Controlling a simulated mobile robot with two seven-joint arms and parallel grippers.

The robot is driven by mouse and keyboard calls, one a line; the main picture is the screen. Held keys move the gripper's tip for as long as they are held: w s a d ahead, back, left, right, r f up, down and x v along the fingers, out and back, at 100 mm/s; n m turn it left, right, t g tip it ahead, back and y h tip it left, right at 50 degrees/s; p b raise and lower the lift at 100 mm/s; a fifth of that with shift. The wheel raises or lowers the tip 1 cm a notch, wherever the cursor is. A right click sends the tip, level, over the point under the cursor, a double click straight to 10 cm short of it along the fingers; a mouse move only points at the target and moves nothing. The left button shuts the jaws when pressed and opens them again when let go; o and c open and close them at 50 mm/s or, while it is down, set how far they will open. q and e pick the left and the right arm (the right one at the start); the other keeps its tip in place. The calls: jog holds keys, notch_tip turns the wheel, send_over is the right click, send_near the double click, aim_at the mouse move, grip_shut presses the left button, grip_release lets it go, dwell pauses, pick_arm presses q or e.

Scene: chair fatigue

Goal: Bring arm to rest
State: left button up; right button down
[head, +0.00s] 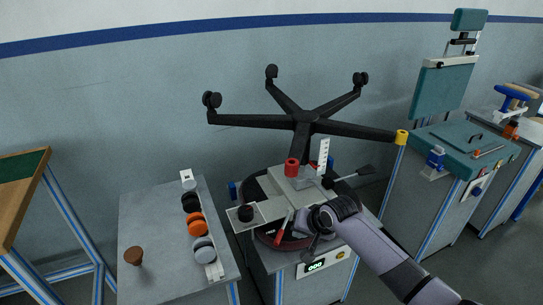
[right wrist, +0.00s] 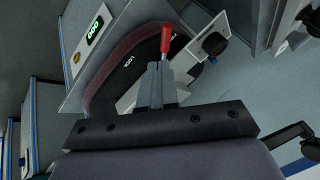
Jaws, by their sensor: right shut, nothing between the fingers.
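My right arm comes in from the lower right of the head view, and its gripper (head: 299,222) is over the front of the fatigue test station with the green display (head: 315,266). The gripper is shut and empty. In the right wrist view its closed fingers (right wrist: 157,75) point at a red-handled lever (right wrist: 166,38), which appears just beyond the fingertips. I cannot tell whether they touch. The red lever also shows in the head view (head: 283,230), left of the gripper. My left gripper is not in view.
An upturned five-star chair base (head: 304,122) with casters stands over the station. Left, a grey table (head: 150,215) holds a row of casters (head: 196,224) and a brown knob (head: 133,256). Right, a teal-topped bench (head: 455,150) stands close to my arm. A wooden-topped table (head: 18,195) is far left.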

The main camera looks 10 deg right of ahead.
jog(key=s+a+f+n+t+y, duration=0.1)
jog(key=s+f, duration=0.3)
jog(key=s, duration=0.2)
jog(key=s+f+n+t, duration=0.1)
jog(key=s+f+n, duration=0.1)
jog(key=s+f, duration=0.35)
jog(key=s+d+r+n+t+h, duration=0.1)
jog(key=s+d, duration=0.2)
jog(key=s, duration=0.6)
jog(key=s+d+r+n+t, duration=0.1)
jog(key=s+d+r+n, duration=0.1)
jog(key=s, duration=0.6)
jog(key=shift+s+d+t+h, duration=0.3)
jog(key=shift+s+d+h, duration=0.1)
jog(key=shift+d, duration=0.25)
